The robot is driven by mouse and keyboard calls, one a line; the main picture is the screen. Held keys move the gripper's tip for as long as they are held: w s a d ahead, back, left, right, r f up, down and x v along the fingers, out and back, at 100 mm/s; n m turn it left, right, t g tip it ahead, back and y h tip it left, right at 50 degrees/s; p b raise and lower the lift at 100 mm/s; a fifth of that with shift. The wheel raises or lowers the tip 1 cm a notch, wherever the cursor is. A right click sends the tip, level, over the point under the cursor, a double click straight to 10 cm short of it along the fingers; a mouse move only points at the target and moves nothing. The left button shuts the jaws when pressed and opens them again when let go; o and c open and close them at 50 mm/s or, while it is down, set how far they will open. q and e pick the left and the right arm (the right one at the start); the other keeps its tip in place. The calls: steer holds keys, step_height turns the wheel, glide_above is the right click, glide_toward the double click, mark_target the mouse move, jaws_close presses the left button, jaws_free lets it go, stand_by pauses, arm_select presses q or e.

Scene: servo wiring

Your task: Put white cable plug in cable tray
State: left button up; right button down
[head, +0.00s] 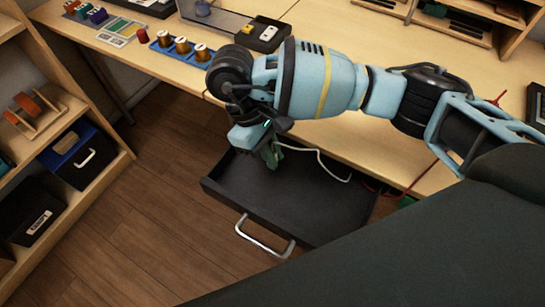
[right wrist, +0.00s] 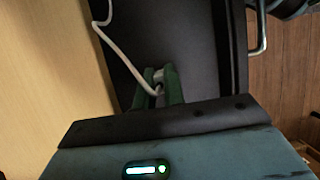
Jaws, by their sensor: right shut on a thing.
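My right gripper (head: 272,154) reaches over the desk's front edge and points down above the open black tray (head: 305,200), which has a metal handle (head: 264,238). In the right wrist view, the green fingers of my right gripper (right wrist: 161,88) are shut on the white cable plug (right wrist: 159,74). The plug is over the dark tray floor (right wrist: 170,35); I cannot tell how high. The white cable (head: 318,158) runs from the gripper to the right and hangs down over the tray. In the head view the fingers largely hide the plug. My left gripper is not in view.
The wooden desk (head: 350,140) borders the tray behind. A blue rack with copper-coloured spools (head: 181,46) and a black box (head: 262,35) stand on it. A shelf with bins (head: 80,155) stands at left. A red cable (head: 415,183) hangs at right. The floor in between is clear.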

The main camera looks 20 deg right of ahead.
steer(key=shift+f, duration=1.35)
steer(key=shift+f, duration=0.1)
steer(key=shift+f+b, duration=0.15)
steer(key=shift+b, duration=0.2)
steer(key=c, duration=1.5)
jaws_free()
steer(key=shift+r+p, duration=0.3)
steer(key=v, duration=1.2)
steer(key=shift+p, duration=0.3)
